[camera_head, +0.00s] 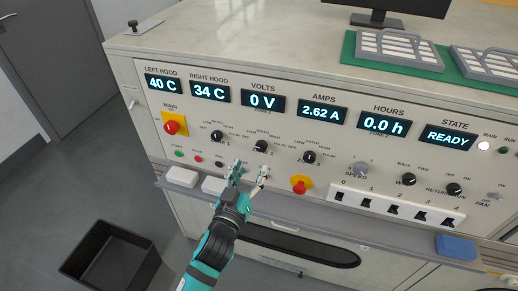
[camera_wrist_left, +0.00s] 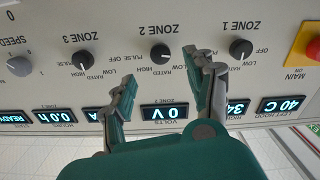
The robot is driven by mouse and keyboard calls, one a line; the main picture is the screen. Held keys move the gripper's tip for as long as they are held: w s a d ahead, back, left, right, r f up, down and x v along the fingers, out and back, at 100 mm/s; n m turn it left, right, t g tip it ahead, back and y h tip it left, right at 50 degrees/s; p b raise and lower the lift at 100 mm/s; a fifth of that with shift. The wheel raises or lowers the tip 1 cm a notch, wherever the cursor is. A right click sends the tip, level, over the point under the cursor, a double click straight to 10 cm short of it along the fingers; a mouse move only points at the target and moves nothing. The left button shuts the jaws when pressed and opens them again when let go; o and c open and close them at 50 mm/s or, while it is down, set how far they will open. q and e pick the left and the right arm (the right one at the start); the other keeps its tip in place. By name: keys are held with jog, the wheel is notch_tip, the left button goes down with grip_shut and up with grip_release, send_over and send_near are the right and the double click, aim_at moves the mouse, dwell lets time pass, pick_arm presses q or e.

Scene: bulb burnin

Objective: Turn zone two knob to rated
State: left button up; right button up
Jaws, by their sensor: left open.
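The zone two knob (camera_head: 261,146) is a small black round knob on the pale front panel, below the volts display. It also shows in the left wrist view (camera_wrist_left: 160,51), where the panel appears upside down under the label ZONE 2. Its pointer setting is too small to read surely. My left gripper (camera_head: 250,170) is open and empty, with its fingertips just below the knob in the head view. In the left wrist view its two fingers (camera_wrist_left: 162,78) are spread on either side of the knob's column, apart from the knob. My right gripper is not in view.
The zone one knob (camera_head: 216,136) and zone three knob (camera_head: 309,157) flank it. A red main switch (camera_head: 172,127) is at left and a red stop button (camera_head: 300,185) is below right. Switches (camera_head: 393,210) and a ledge line the lower panel. A dark bin (camera_head: 110,262) stands on the floor.

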aim_at(260, 149)
pick_arm(q)
jog(key=x, duration=0.8)
jog(key=shift+f, duration=0.1)
grip_shut()
